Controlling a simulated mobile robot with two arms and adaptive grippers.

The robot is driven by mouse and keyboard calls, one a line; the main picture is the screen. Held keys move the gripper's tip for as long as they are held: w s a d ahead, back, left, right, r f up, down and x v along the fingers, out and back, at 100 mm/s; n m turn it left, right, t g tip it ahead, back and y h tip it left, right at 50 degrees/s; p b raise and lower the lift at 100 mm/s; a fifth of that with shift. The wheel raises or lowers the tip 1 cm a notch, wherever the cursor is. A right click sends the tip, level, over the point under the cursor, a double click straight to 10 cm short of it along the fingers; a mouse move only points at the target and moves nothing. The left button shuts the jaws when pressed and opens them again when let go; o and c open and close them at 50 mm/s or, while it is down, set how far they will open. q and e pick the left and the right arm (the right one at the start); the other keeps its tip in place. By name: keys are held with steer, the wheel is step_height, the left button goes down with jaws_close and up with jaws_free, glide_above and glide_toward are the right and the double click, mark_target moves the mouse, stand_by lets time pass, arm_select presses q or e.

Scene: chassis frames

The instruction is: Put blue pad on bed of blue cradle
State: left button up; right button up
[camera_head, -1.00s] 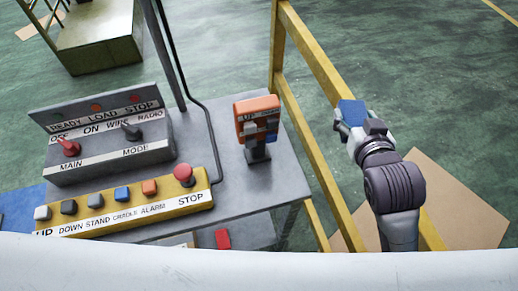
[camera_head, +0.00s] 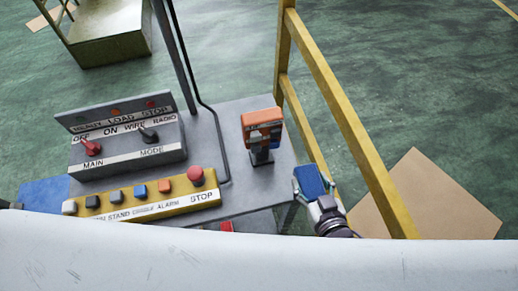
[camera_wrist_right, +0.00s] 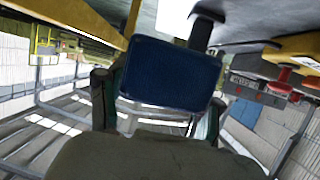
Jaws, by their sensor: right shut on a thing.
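The blue pad (camera_head: 309,179) is a small flat rectangle held by my right gripper (camera_head: 318,196), just right of the grey console table. In the right wrist view the pad (camera_wrist_right: 172,72) fills the space between the two fingers of the gripper (camera_wrist_right: 158,108), which are shut on its sides. I cannot make out a blue cradle for certain. An orange holder (camera_head: 262,118) on a short dark stand rises from the table's right part, left of and beyond the pad. Small bluish parts show on its face. My left gripper is not in view.
The grey table (camera_head: 225,112) carries a switch box (camera_head: 130,157) and a yellow button panel (camera_head: 150,205) at left. A yellow railing (camera_head: 345,120) stands right of my gripper. A tan sheet (camera_head: 450,200) lies on the green floor. A white surface crosses the bottom.

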steer(key=shift+s+a+f+y, duration=0.1)
steer(key=shift+s+a+y, duration=0.15)
steer(key=shift+s, duration=0.3)
steer(key=shift+s+a+f+y, duration=0.15)
steer(key=shift+s+a, duration=0.15)
steer(key=shift+s, duration=0.2)
steer(key=w+a+f, duration=0.3)
steer(key=b, duration=0.6)
glide_above(276, 179)
steer(key=f, duration=0.4)
steer(key=shift+s+d, duration=0.2)
steer(key=shift+s, duration=0.05)
steer(key=shift+w+a+f, duration=0.15)
steer(key=shift+w+a, duration=0.05)
steer(key=shift+w, duration=0.1)
step_height(276, 179, down, 4)
steer(key=b, duration=0.4)
